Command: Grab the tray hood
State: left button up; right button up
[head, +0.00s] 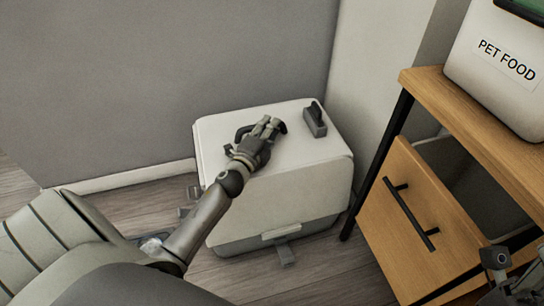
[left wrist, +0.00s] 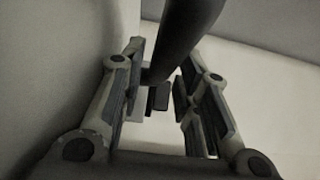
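The tray hood (head: 225,132) is the white upper part of a box on a grey base, standing on the floor against the wall. A dark curved handle (head: 243,132) shows on its top, partly hidden by my left gripper (head: 268,126). In the left wrist view, the dark handle (left wrist: 186,28) runs between the two fingers of the left gripper (left wrist: 163,70). The fingers stand apart, with gaps beside the handle, and look open. My right gripper (head: 508,284) shows only in part at the lower right; its finger state is unclear.
A small dark grey item (head: 315,121) stands on the hood's right side. Latches (head: 285,252) stick out at the box's front and left. To the right, a wooden stand (head: 480,125) with an open drawer (head: 415,225) carries a pet food bin (head: 495,75). The front floor is free.

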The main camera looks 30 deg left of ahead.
pick_arm(q)
grip_shut()
jog(key=shift+r, duration=0.15)
dwell(0.4)
jog(key=shift+r, duration=0.1)
